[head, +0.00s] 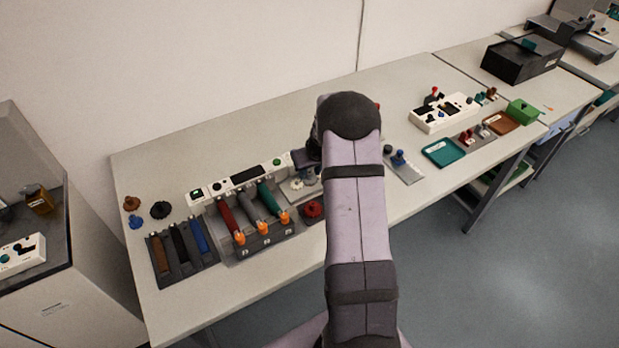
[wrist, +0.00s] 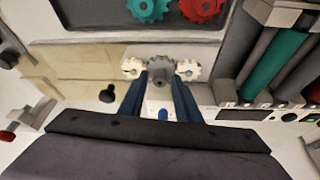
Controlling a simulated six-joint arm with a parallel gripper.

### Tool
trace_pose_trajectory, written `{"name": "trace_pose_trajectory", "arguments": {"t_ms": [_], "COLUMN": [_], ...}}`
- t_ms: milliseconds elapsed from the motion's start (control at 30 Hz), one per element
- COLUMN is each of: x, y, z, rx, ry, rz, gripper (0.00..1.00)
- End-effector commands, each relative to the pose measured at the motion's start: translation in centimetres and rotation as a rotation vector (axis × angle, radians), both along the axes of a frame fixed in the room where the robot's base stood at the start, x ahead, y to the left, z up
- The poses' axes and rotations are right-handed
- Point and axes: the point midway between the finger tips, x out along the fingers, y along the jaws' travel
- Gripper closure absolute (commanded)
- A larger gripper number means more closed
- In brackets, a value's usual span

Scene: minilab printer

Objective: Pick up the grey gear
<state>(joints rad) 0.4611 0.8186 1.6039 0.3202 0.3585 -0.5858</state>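The grey gear (wrist: 160,67) lies in the middle of the wrist view, between two cream gears (wrist: 131,68) (wrist: 189,70). My gripper (wrist: 160,80) has its two dark blue fingers apart, with the tips over or at the near edge of the grey gear. In the head view my gripper (head: 305,158) is partly hidden by my arm, above a small grey plate (head: 292,194) with pale round parts; the grey gear is not clear there.
A teal gear (wrist: 147,8) and a red gear (wrist: 203,8) lie beyond in the wrist view. To the left of my arm stands a rack (head: 262,247) with red, grey and teal cylinders. A teal tray (head: 443,152) lies to the right.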

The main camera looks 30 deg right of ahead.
Motion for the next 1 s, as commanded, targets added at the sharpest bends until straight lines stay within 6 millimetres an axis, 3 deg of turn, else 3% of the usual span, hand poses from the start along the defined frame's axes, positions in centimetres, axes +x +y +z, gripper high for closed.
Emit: {"name": "trace_pose_trajectory", "arguments": {"t_ms": [33,100,533,667,1000], "x": [0.0,0.0,0.1,0.1,0.1], "y": [0.0,0.0,0.0,-0.1,-0.1], "z": [0.0,0.0,0.6,2.0,7.4], "rx": [0.000,0.000,-0.002,-0.002,-0.002], "ry": [0.000,0.000,-0.003,-0.005,-0.005], "rz": [0.000,0.000,0.001,0.001,0.000], "gripper": [0.83,1.00,1.00,1.00,1.00]}}
